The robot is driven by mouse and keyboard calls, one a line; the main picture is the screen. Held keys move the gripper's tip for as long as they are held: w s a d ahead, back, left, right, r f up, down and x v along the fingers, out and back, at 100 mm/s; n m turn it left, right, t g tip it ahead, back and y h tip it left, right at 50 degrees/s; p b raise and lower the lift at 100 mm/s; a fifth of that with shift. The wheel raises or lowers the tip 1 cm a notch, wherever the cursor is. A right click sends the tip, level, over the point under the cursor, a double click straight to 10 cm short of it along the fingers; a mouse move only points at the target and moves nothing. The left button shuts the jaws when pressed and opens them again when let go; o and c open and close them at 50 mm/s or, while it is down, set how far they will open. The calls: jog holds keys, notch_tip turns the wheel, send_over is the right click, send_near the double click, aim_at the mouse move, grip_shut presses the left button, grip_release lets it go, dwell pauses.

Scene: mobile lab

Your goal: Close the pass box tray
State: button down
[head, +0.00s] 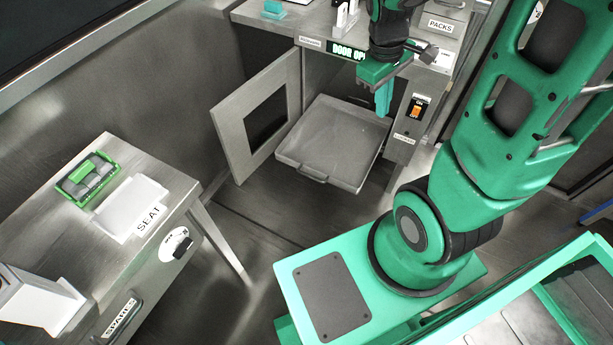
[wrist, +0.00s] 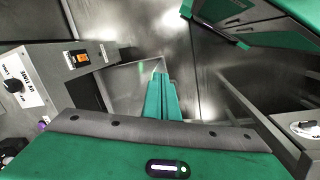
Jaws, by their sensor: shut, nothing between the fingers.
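The pass box tray (head: 330,145) is a shallow grey metal tray. In the head view it is slid out of the pass box, with a small handle (head: 312,175) on its front edge. The pass box door (head: 232,140), a grey frame with a dark window, stands swung open to the left. My gripper (head: 382,112) is shut and empty, its green fingers pointing down by the tray's right side; contact cannot be told. In the wrist view the shut fingers (wrist: 161,80) show in front of part of the tray (wrist: 125,88).
The display (head: 349,50) above the opening starts with "DOOR OP". An orange switch (head: 416,108) is on the panel right of the tray. A side bench (head: 165,170) at left holds a green-framed item (head: 88,180) and a white SEAT plate (head: 130,208). Floor before the tray is clear.

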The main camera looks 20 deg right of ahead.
jog(key=w+a+f+n+t+h, duration=0.1)
jog(key=w+a+f+n, duration=0.3)
jog(key=w+f+n, duration=0.3)
jog(key=w+a+f+n, duration=0.4)
jog(key=f+n, duration=0.1)
jog(key=f, duration=0.4)
jog(key=a+f+n+t, duration=0.1)
jog(key=a+f+n, duration=0.4)
jog(key=f, duration=0.4)
jog(key=a+f+n, duration=0.5)
jog(key=a+f, duration=0.1)
jog(key=f, duration=0.3)
jog(key=w+d+f, duration=0.4)
jog(key=d+f, duration=0.1)
jog(key=f, duration=0.5)
jog(key=shift+w+d, duration=0.4)
